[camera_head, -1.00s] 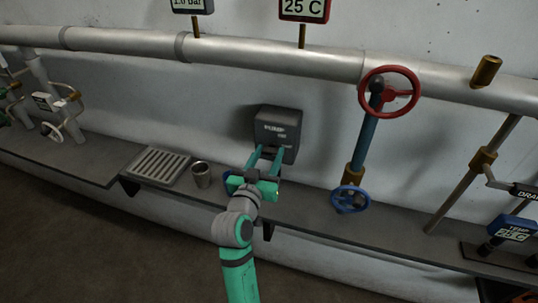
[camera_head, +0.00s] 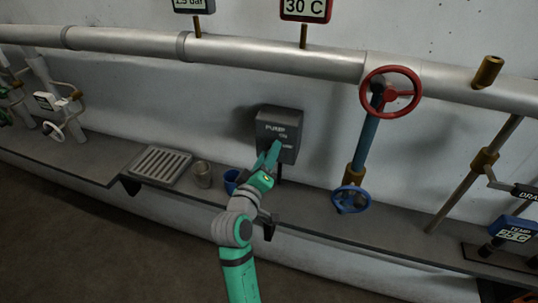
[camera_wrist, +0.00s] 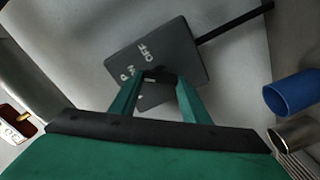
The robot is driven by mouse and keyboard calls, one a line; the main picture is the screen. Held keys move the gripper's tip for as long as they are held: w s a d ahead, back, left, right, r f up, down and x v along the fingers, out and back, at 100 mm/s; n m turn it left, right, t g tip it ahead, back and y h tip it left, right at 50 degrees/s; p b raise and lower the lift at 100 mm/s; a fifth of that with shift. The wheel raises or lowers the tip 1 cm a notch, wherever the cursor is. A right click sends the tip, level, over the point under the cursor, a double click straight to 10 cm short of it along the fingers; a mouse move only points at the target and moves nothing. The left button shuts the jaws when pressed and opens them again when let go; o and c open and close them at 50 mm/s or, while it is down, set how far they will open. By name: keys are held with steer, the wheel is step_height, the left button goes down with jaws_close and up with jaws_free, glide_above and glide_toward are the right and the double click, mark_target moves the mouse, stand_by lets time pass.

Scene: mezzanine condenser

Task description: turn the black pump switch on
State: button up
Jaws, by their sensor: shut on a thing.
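The pump switch box (camera_head: 278,130) is a dark grey box on the wall, lettered PUMP and ON in the head view. Its face also shows in the wrist view (camera_wrist: 180,52), with OFF lettering near the top. My gripper (camera_head: 276,148) is at the box's front, its wrist rolled so that the fingers nearly overlap in the head view. In the wrist view my gripper (camera_wrist: 158,82) has its two green fingers on either side of a small dark switch knob (camera_wrist: 158,74). The knob is mostly hidden, so I cannot read its exact position.
A blue cup (camera_head: 231,180) and a metal cup (camera_head: 202,173) stand on the shelf left of my gripper, beside a grated tray (camera_head: 158,164). A red handwheel (camera_head: 390,92) and a blue handwheel (camera_head: 351,199) are to the right. A temperature display (camera_head: 305,9) reads 30 C.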

steer(key=shift+n, duration=0.6)
steer(key=shift+f, duration=0.1)
steer(key=o, duration=1)
steer(key=shift+o, duration=0.2)
steer(key=v, duration=1)
steer(key=shift+s+a, duration=0.15)
steer(key=shift+s, duration=0.25)
steer(key=shift+w+a, duration=0.1)
